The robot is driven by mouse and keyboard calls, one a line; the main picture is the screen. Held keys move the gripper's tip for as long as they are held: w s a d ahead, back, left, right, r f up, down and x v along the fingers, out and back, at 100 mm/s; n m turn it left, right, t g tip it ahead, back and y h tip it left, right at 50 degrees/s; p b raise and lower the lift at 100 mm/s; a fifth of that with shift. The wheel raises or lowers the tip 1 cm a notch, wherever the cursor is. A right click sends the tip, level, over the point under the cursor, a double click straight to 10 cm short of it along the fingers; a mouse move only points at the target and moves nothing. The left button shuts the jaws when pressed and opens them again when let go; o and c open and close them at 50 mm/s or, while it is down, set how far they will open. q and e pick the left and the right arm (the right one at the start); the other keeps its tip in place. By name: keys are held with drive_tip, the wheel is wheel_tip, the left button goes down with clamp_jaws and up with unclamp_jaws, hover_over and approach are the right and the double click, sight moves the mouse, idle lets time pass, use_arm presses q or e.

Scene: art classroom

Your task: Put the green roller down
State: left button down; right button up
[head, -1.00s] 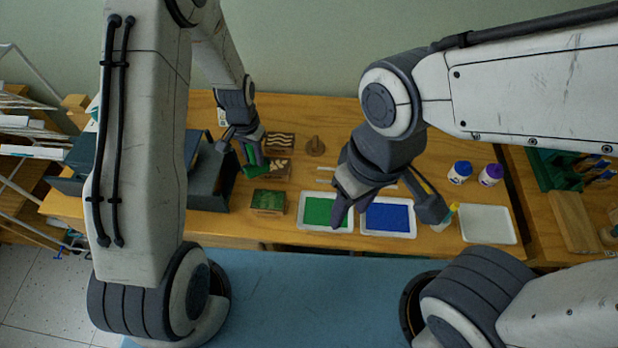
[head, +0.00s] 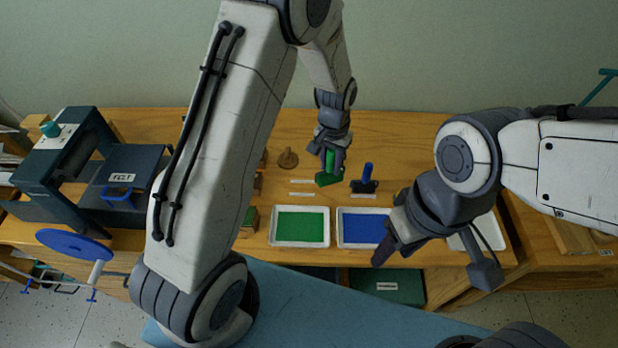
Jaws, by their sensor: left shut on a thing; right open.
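My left gripper (head: 331,148) is shut on the green roller (head: 328,180) by its upright green handle. The roller is behind the trays, beside the blue roller (head: 364,184), which stands on the table to its right. The green roller's head is close to the table surface; I cannot tell whether it touches. The tray of green paint (head: 272,241) is in front and a little left of it.
White strips (head: 302,182) lie left of the green roller. A brown wooden knob (head: 288,158) stands further left. A dark press (head: 72,160) stands at the far left. My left arm hides part of the table and wooden blocks (head: 250,218).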

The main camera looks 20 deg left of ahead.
use_arm(q)
drive_tip(key=a+f+p, duration=0.1)
drive_tip(key=a+f, duration=0.2)
drive_tip(key=w+a+f+p, duration=0.1)
drive_tip(key=a+f+p, duration=0.1)
drive_tip(key=a+f, duration=0.1)
drive_tip(key=w+a+f+p, duration=0.1)
drive_tip(key=a+f, duration=0.1)
drive_tip(key=f, duration=0.1)
drive_tip(key=shift+w+a, duration=0.15)
drive_tip(key=shift+a, duration=0.25)
drive_tip(key=shift+f+p, duration=0.15)
drive_tip(key=shift+p, duration=0.15)
drive_tip(key=shift+f, duration=0.1)
drive_tip(key=shift+f, duration=0.15)
drive_tip(key=c, duration=0.6)
unclamp_jaws()
